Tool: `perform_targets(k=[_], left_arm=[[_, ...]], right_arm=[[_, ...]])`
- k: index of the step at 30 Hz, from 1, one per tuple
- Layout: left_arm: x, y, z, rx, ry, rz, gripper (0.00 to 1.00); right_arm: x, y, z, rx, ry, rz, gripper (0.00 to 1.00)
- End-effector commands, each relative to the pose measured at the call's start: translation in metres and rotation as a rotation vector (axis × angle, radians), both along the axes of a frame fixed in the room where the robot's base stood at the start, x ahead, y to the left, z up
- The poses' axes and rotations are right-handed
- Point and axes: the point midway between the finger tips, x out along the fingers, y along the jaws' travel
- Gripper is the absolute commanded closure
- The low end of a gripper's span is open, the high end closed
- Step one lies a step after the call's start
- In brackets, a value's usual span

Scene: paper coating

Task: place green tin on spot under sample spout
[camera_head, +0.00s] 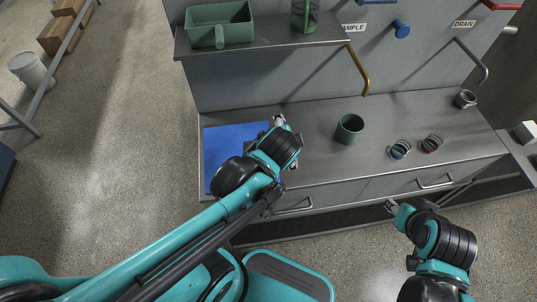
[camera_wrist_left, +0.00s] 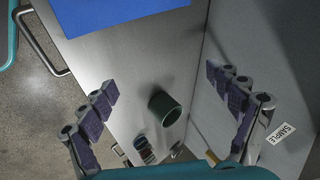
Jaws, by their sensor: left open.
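The green tin (camera_head: 350,128) stands upright on the grey metal counter, near the yellow sample spout (camera_head: 362,72) that hangs from the wall beside the SAMPLE label (camera_head: 353,28). I cannot tell whether the tin is exactly below the spout's end. My left gripper (camera_head: 283,122) is over the counter, left of the tin and apart from it. In the left wrist view my left gripper (camera_wrist_left: 172,98) has its fingers spread wide, and the tin (camera_wrist_left: 165,108) shows beyond them, not held. My right gripper (camera_head: 391,206) is at the counter's front edge; its fingers are too small to read.
A blue mat (camera_head: 222,150) lies at the counter's left end. A metal cup (camera_head: 465,98) stands below the DRAIN pipe (camera_head: 473,60). A shelf (camera_head: 270,46) overhangs the back left.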

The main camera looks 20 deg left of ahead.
Motion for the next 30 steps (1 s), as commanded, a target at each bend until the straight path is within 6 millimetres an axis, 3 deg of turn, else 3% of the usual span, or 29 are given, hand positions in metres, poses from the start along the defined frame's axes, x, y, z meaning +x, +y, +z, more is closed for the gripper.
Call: perform_targets(k=[3,9,14,30], left_arm=[[-0.036,0.018,0.007,-0.284,-0.007,0.289,0.10],[-0.070,0.023,0.013,-0.595,-0.015,0.603,0.10],[-0.076,0.023,0.015,-0.668,-0.016,0.676,0.10],[-0.076,0.022,0.015,-0.666,-0.016,0.673,0.10]], right_arm=[[0.000,0.000,0.000,0.000,0.000,0.000,0.60],[0.000,0.000,0.000,0.000,0.000,0.000,0.60],[0.000,0.000,0.000,0.000,0.000,0.000,0.60],[0.000,0.000,0.000,0.000,0.000,0.000,0.60]])
